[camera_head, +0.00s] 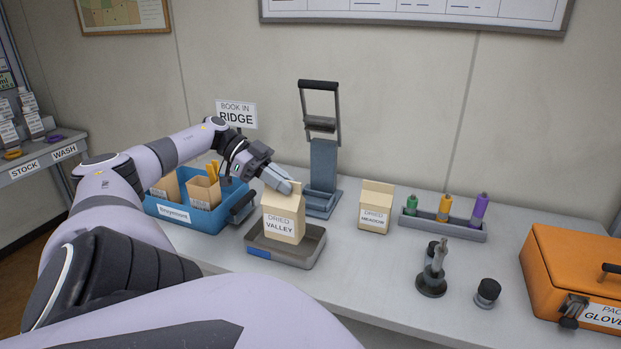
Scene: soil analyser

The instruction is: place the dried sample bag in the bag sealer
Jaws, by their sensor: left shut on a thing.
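A paper bag labelled "DRIED VALLEY" (283,222) stands upright over a shallow grey tray (313,256). My left gripper (290,187) is shut on its top edge. I cannot tell whether the bag touches the tray floor. A second bag labelled "DRIED MEADOW" (375,208) stands on the table to the right. A grey upright device with a black-handled lever frame (323,166), which looks like the bag sealer, stands behind and between the two bags. Its lever is raised. My right gripper is not in view.
A blue bin (183,217) with paper bags stands left, near a "BOOK IN RIDGE" sign (237,115). Right are a rack (443,226) with coloured bottles, a small metal stand (432,281), a black-capped jar (487,292) and an orange case (575,268). The table's front middle is clear.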

